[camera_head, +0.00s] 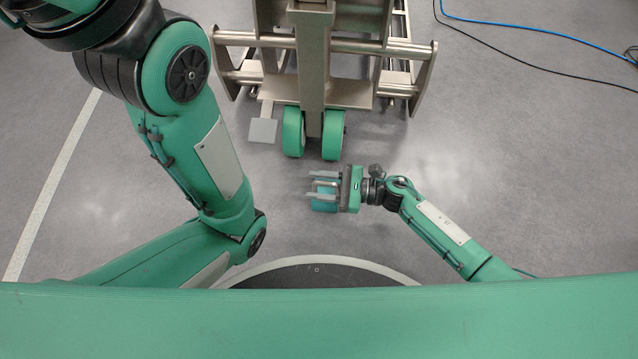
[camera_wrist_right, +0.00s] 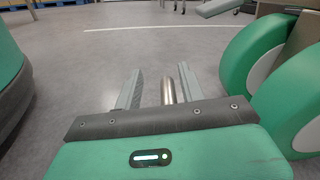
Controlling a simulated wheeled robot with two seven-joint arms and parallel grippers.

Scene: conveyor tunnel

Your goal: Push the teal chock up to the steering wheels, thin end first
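The two green steering wheels, left (camera_head: 293,132) and right (camera_head: 333,136), stand side by side under the metal frame. In the right wrist view they show at the right edge (camera_wrist_right: 254,52). The teal chock (camera_head: 324,207) lies on the floor just in front of them, with a gap between. It is partly hidden under my right gripper (camera_head: 312,186), so its thin end is not clear. My right gripper reaches in from the right, fingers apart over the chock. The right wrist view shows a metal cylinder (camera_wrist_right: 168,91) between its fingertips (camera_wrist_right: 158,80), clear of the left one. My left gripper is out of view.
The metal frame (camera_head: 313,60) with side bars stands above the wheels. A grey pedal-like plate (camera_head: 262,130) sticks out left of them. Blue (camera_head: 540,28) and black cables lie on the floor at the upper right. The floor right of the wheels is clear.

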